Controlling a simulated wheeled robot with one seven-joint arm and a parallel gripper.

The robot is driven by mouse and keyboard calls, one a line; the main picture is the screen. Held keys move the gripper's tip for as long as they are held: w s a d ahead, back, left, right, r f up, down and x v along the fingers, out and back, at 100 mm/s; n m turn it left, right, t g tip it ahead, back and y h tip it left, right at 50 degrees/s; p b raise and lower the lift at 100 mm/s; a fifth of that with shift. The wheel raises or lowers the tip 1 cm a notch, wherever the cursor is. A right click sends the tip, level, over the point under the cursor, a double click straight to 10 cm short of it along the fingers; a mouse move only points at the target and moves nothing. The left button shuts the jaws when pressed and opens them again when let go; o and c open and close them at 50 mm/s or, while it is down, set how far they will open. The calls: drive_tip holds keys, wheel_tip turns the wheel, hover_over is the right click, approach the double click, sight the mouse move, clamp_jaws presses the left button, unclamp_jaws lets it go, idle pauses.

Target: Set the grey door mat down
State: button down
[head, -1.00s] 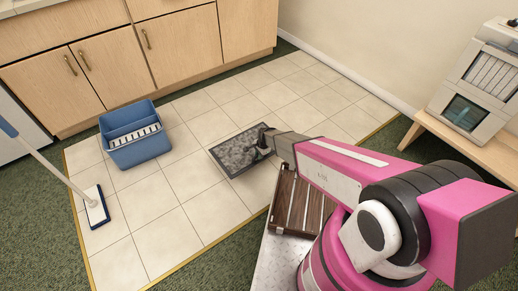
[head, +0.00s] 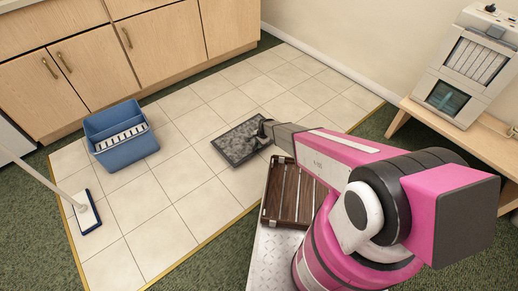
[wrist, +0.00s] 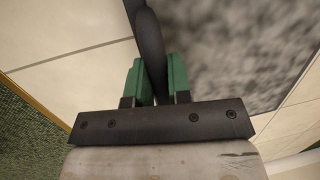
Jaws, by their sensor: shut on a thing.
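The grey door mat (head: 236,146) is a mottled grey rectangle with a dark border. In the head view it is over the pale floor tiles, between the blue bucket and my arm. My gripper (head: 266,130) is at the mat's right edge. In the wrist view my gripper's green fingers (wrist: 156,82) are shut on the mat's dark rim, and the mat's blurred grey surface (wrist: 225,45) fills the upper right. I cannot tell whether the mat's underside touches the tiles.
Wooden cabinets (head: 160,50) line the back. A slatted wooden rack (head: 292,196) is near my base. A bench (head: 420,117) with a grey machine (head: 462,72) stands right. Tiles behind the mat are clear.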

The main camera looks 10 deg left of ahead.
drive_tip(key=shift+d+x, duration=0.2)
drive_tip(key=shift+x, duration=0.75)
drive_tip(key=shift+d+x, duration=0.2)
drive_tip(key=shift+x, duration=0.7)
drive_tip(key=c, duration=1.1)
unclamp_jaws()
drive_tip(key=shift+f, duration=0.1)
drive_tip(key=shift+o, duration=0.2)
drive_tip(key=v, duration=1.2)
drive_tip(key=s+d+r+n, duration=0.2)
drive_tip(key=d+r, duration=0.6)
drive_tip(key=r, duration=0.2)
drive_tip(key=s+d+r+n, duration=0.1)
drive_tip(key=s+d+r, duration=0.1)
drive_tip(key=d+r, duration=0.7)
drive_tip(key=s+d+r+n+h, duration=0.1)
drive_tip(key=s+d+r+n, duration=0.1)
drive_tip(key=s+d+r, duration=0.4)
drive_tip(key=s+d+r+n+h, duration=0.1)
drive_tip(key=s+d+r+n, duration=0.2)
drive_tip(key=s+d+r, duration=0.4)
drive_tip(key=d+r, duration=0.3)
drive_tip(key=r, duration=0.4)
drive_tip(key=shift+r, duration=0.25)
